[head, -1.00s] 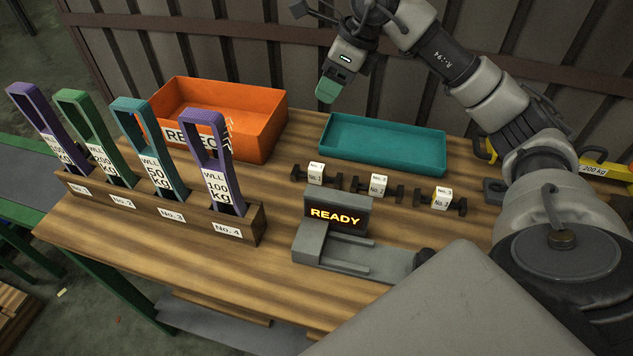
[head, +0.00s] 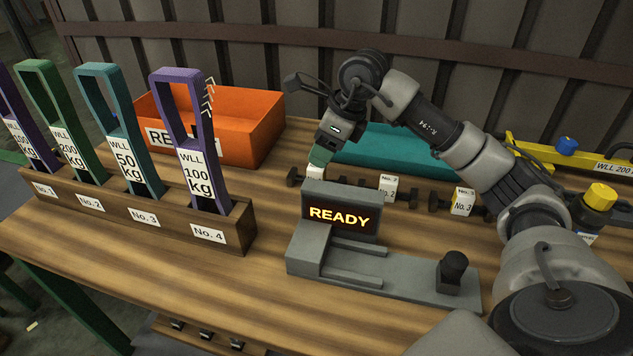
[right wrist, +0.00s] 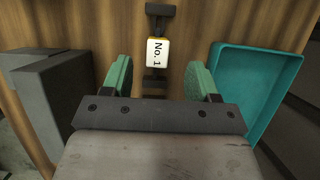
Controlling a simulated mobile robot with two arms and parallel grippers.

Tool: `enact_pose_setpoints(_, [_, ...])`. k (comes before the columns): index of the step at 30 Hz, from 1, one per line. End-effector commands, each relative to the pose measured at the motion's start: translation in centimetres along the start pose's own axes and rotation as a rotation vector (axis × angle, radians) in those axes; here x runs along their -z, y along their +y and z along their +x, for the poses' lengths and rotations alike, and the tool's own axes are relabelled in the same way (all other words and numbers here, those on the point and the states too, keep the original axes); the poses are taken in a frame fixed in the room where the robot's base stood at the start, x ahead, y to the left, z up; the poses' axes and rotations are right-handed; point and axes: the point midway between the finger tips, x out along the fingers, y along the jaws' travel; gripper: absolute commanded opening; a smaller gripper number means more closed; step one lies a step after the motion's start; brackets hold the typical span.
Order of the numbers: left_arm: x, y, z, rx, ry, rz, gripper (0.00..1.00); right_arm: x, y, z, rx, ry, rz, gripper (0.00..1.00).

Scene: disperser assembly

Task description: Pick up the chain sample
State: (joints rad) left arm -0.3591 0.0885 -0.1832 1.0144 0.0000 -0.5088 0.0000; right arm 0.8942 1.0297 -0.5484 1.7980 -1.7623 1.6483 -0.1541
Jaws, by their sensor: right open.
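Three chain samples, dark bars with white numbered labels, stand in a row on the wooden bench. Sample No. 1 (head: 315,172) is partly hidden by the display and my right gripper (head: 320,156). Sample No. 2 (head: 387,188) and sample No. 3 (head: 462,202) are to its right. In the right wrist view, my right gripper (right wrist: 160,72) is open, with its green fingers apart on either side of sample No. 1 (right wrist: 157,52). Nothing is gripped. I cannot tell how far the fingertips are above the bench. My left gripper is not in view.
A grey test fixture with a READY display (head: 339,216) stands just in front of sample No. 1. An orange reject bin (head: 262,127) and a teal tray (head: 390,150) are behind. A wooden rack (head: 150,222) holds several coloured slings at left. Yellow equipment (head: 600,196) is at right.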

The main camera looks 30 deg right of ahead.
Motion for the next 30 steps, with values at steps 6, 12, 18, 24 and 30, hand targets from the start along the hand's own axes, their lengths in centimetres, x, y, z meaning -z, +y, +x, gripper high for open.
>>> enact_pose_setpoints(6, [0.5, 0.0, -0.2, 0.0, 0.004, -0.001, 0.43, 0.1, 0.1, 2.4, -0.001, 0.001, -0.001, 0.6])
enact_pose_setpoints(12, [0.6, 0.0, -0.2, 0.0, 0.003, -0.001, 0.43, 0.5, 0.3, 4.7, -0.004, 0.002, -0.001, 0.6])
enact_pose_setpoints(18, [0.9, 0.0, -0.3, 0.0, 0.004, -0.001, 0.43, 0.6, 0.3, 7.2, -0.002, 0.0, 0.0, 0.6])
enact_pose_setpoints(24, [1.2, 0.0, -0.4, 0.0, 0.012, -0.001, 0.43, 0.6, 0.2, 7.2, 0.0, -0.001, -0.001, 0.6])
enact_pose_setpoints(30, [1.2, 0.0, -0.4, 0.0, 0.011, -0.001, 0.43, 0.6, 0.2, 7.2, 0.0, 0.0, -0.001, 0.3])
